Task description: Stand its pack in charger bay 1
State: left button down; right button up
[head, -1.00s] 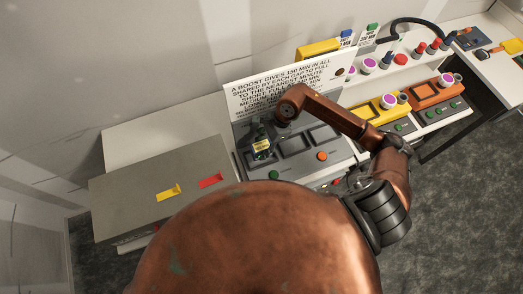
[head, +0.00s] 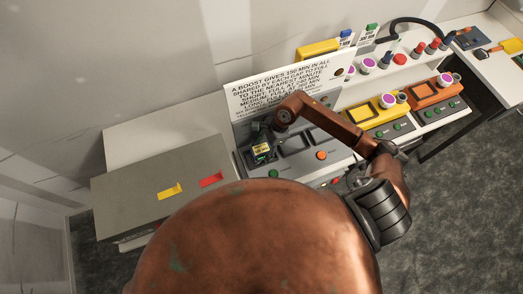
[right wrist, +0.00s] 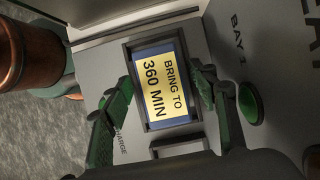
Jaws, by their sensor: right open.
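The pack (right wrist: 166,85) has a blue body and a pale yellow label reading "BRING TO 360 MIN". In the right wrist view it sits inside the dark frame of charger bay 1 (right wrist: 153,126), with its label facing the camera. It also shows in the head view (head: 262,149), at the left bay of the grey charger (head: 338,153). My right gripper (right wrist: 162,103) is open, with one green finger on each side of the pack. Whether the fingers touch it is unclear. How deep the pack sits is hidden. My left gripper is not in view.
A green button (right wrist: 250,103) is beside the bay 1 marking. An orange button (head: 321,155) is on the charger front. A sign (head: 275,88) stands behind. A grey box (head: 130,190) with yellow and red tabs is at left. Yellow and orange units stand at right.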

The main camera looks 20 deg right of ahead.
jog(key=shift+r, duration=0.2)
jog(key=b+v, duration=0.1)
jog(key=v, duration=0.9)
jog(key=shift+d+b, duration=0.2)
jog(key=shift+b, duration=0.1)
jog(key=shift+v, duration=0.85)
jog(key=shift+a, duration=0.15)
